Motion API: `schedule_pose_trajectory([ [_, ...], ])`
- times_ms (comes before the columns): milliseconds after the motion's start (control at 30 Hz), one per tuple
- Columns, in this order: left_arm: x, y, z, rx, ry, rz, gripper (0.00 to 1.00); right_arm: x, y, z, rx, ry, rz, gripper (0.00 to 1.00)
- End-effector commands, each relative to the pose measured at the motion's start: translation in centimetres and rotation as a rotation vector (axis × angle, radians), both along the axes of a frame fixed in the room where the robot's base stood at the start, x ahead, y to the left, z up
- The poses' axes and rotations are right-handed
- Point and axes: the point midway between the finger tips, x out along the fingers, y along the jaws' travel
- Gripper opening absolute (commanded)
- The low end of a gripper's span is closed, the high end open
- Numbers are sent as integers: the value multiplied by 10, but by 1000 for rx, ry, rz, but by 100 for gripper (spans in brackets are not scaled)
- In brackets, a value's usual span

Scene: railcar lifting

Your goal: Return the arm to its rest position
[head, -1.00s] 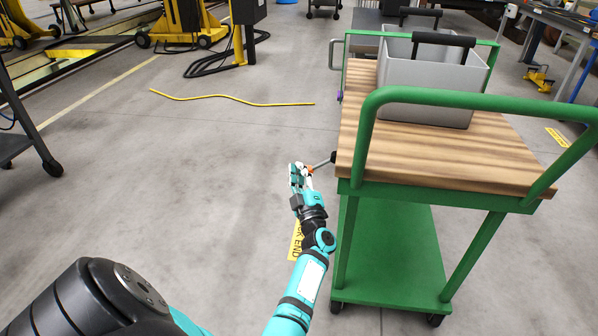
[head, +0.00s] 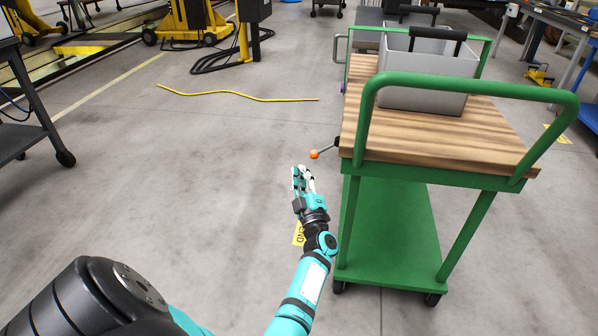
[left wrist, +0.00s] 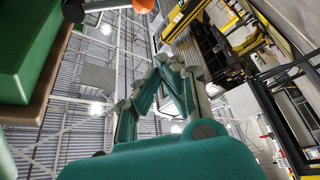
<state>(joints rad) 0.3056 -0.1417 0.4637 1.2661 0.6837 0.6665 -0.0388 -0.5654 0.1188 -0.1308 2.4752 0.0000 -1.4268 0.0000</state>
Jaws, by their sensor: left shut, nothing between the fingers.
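My left gripper (head: 303,172), teal with white and dark parts, is over the floor just left of the green cart. It is shut and empty. The orange knob (head: 314,154), on a thin lever at the cart's left side, is just beyond the fingertips, with a small gap visible. An orange part (left wrist: 143,5), probably this knob, shows at the top edge of the left wrist view. Teal parts of my gripper fill the lower middle there. My right gripper is not in view.
The green cart (head: 395,222) has a wooden top holding a grey bin (head: 425,80). A yellow cable (head: 235,96) lies on the floor ahead. A dark wheeled stand (head: 35,110) is at the left edge. The floor left of my arm is clear.

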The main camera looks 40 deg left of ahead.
Motion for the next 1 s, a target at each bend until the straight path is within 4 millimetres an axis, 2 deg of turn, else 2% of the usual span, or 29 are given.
schedule_pose_trajectory([
  [167, 0, -2, -2, 0, -1, -1, 0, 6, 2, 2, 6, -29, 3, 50],
  [767, 1, -4, -1, 10, 9, -19, 0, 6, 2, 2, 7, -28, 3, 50],
  [867, 6, -15, 3, 53, 58, -103, 0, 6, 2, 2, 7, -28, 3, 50],
  [967, 12, -44, 5, 133, 172, -268, 0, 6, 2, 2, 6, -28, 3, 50],
  [1000, 13, -60, 3, 173, 234, -347, 0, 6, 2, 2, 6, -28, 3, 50],
])
